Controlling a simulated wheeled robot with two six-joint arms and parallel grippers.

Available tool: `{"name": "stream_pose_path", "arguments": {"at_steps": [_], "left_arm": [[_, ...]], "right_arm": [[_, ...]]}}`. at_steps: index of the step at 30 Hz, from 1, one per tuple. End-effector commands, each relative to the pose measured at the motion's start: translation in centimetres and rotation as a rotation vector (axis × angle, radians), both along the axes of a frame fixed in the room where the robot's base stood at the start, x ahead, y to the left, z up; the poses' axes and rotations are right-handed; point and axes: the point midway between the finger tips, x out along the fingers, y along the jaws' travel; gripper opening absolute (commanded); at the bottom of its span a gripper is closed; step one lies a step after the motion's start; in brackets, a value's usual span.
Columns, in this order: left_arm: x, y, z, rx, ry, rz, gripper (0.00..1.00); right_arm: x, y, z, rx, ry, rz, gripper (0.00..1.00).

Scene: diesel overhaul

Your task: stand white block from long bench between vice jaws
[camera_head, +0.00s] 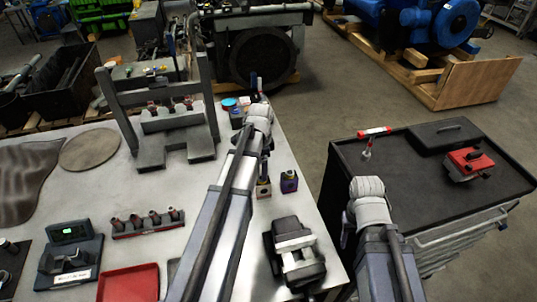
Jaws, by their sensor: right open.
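The vice (289,226) stands near the right front corner of the long bench (235,283), with pale jaws and a dark body. I see nothing clearly standing between its jaws. I cannot pick out the white block for sure; my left arm hides part of the bench. My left gripper (266,165) hangs below its wrist over the bench, beyond the vice; its fingers are too small and covered to judge. My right gripper (351,213) is open, mostly hidden below its wrist, over the gap between bench and cart, right of and beyond the vice.
A small dark bottle (289,183) and a small brownish block (263,190) stand near the bench's right edge. A grey press frame (149,156), a rack of parts (148,226) and a red tray (129,284) are left. A black cart (412,190) carries a red device (469,162).

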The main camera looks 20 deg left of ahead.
Motion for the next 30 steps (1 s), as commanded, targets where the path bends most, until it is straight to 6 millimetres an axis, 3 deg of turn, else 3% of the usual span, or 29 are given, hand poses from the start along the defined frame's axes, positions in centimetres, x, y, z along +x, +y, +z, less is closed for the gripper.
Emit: {"name": "stream_pose_path", "arguments": {"at_steps": [14,30], "left_arm": [[0.0,0.0,-1.1,0.0,0.0,0.0,0.82],[0.0,0.0,-6.9,0.0,0.0,0.0,0.82]], "right_arm": [[0.0,0.0,-1.1,0.0,0.0,0.001,0.5],[0.0,0.0,-6.9,0.0,0.0,0.001,0.5]]}}
